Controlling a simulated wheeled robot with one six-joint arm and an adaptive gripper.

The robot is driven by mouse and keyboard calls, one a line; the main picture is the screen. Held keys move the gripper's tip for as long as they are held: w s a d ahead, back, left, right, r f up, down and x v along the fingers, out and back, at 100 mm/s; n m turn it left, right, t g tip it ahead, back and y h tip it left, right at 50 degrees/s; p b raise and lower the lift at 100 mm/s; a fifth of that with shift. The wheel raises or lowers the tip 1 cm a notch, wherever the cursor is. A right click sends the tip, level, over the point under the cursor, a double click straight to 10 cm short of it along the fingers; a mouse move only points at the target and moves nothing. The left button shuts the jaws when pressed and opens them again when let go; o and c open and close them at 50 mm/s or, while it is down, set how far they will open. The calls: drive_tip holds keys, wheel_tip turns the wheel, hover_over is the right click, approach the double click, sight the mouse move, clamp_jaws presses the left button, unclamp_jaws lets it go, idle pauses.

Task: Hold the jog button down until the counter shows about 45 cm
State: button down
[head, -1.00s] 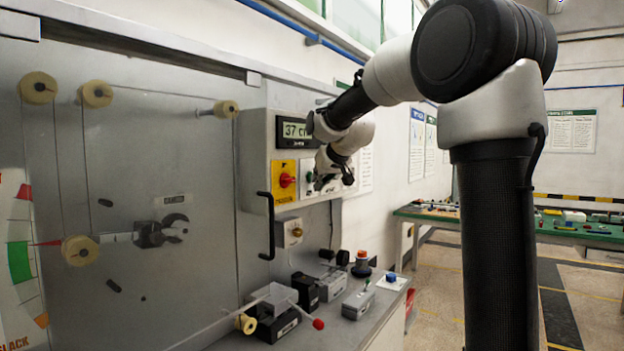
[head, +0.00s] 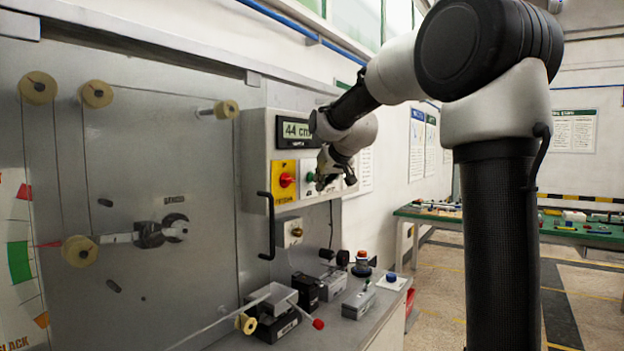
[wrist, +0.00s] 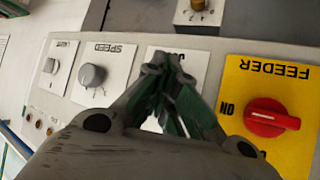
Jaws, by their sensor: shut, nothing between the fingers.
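The counter (head: 297,130) on the grey control box reads 44 cm in the head view. My gripper (head: 318,184) is shut and empty, at the front of the box, right of the yellow feeder plate (head: 284,194). In the wrist view my gripper (wrist: 172,60) lies over a white plate (wrist: 190,62) whose label is mostly covered. A small green button (head: 310,178) shows beside the fingertips in the head view. Whether the fingertips are touching it or pressing it in cannot be told.
The red feeder switch (wrist: 268,118) is close beside my fingers. The speed knob (wrist: 92,76) is on the other side. Several small boxes and buttons stand on the bench (head: 345,335) below.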

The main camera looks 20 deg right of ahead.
drive_tip(key=shift+s+d, duration=0.25)
drive_tip(key=shift+s, duration=0.2)
drive_tip(key=s+d, duration=0.1)
drive_tip(key=s, duration=0.1)
drive_tip(key=s+d, duration=0.1)
drive_tip(key=s, duration=0.1)
drive_tip(key=shift+d, duration=0.4)
drive_tip(key=shift+s, duration=0.15)
idle(1.5)
